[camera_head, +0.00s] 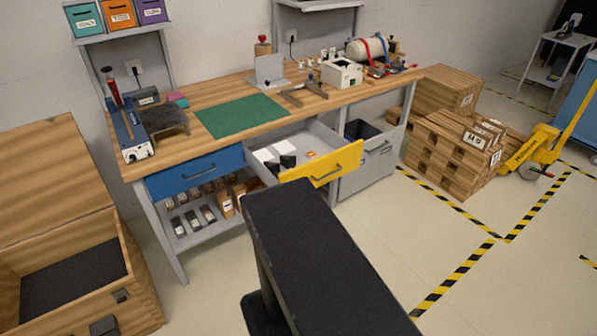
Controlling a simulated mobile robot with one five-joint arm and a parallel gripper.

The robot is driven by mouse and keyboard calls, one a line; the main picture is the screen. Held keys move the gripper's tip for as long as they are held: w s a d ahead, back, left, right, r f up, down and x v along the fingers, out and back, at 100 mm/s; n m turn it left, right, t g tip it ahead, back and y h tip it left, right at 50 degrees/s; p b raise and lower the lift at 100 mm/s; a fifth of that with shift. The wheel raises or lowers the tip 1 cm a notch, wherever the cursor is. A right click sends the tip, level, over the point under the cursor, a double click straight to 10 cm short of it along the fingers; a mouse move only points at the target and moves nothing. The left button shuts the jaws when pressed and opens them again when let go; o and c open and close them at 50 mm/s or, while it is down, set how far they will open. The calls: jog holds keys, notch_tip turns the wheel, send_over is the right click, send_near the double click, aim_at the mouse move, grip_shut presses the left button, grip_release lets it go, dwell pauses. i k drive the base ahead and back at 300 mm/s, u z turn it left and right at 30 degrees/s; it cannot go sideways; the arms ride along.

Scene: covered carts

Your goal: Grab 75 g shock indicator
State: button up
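I cannot pick out a 75 g shock indicator for sure at this size. An open drawer with a yellow front (322,165) juts out from under the workbench. In it lie some small white and dark items (275,158) and a tiny item with orange on it (311,155), too small to identify. A dark link of my own arm fills the lower middle, in front of the drawer. My gripper's fingers do not show.
The wooden workbench (210,92) carries a green mat (241,116), a blue device (129,135) and a white box (341,73). A blue drawer (195,172) is shut. An open wooden crate (141,285) stands left, wooden crates (455,145) and a yellow pallet jack (545,140) right. Floor at right front is clear.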

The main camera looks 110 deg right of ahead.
aim_at(312, 155)
jog(key=z, duration=0.1)
jog(key=i, duration=1.35)
jog(key=z, duration=1.15)
jog(key=k, duration=0.2)
jog(key=z, duration=3.05)
jog(key=k, duration=0.1)
jog(key=z, duration=0.1)
jog(key=i, duration=0.95)
jog(key=z, duration=0.2)
